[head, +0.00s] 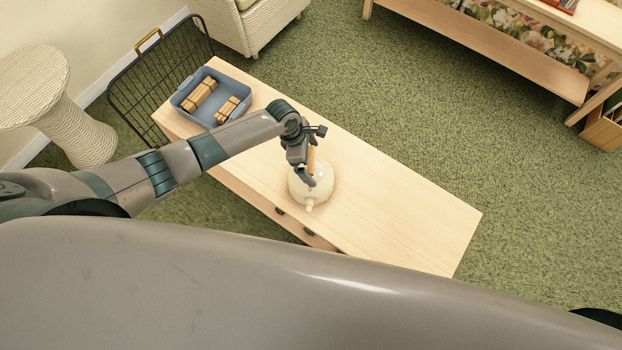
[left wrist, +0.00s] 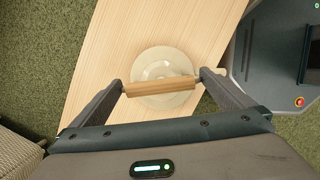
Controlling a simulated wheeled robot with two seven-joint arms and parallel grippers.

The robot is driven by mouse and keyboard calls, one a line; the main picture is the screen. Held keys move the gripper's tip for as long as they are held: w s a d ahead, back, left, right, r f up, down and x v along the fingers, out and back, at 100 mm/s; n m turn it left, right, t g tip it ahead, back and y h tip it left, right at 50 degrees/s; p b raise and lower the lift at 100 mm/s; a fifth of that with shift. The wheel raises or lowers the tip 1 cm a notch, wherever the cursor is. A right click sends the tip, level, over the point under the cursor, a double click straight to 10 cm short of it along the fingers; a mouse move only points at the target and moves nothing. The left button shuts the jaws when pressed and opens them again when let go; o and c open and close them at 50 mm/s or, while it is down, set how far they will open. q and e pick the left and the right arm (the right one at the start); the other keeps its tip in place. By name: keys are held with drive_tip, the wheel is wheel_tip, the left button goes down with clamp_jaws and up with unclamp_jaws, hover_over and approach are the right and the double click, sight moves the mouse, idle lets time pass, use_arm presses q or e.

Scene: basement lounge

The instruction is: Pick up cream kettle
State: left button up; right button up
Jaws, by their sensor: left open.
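The cream kettle (head: 304,192) stands upright on the light wooden table (head: 400,215). Its wooden handle (head: 311,158) rises above it, and its short spout points toward my body. My left gripper (head: 305,169) is directly over the kettle at the handle. In the left wrist view, the cream kettle (left wrist: 163,66) lies below the gripper (left wrist: 160,84). The wooden handle (left wrist: 160,88) runs across between the two open fingers, with a fingertip close to each end. I cannot tell whether the fingertips touch it. My right gripper is not in view.
A blue bin (head: 210,97) with wooden bundles sits at the table's far left end. A black wire rack (head: 160,85) and a woven side table (head: 60,105) stand left of it. The table's right part is clear. A wooden bench (head: 490,45) stands at the back right.

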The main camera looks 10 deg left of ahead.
use_arm(q)
drive_tip(key=c, duration=1.7)
drive_tip(key=shift+w+r, duration=0.1)
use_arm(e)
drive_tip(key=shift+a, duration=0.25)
use_arm(q)
drive_tip(key=shift+r, duration=0.2)
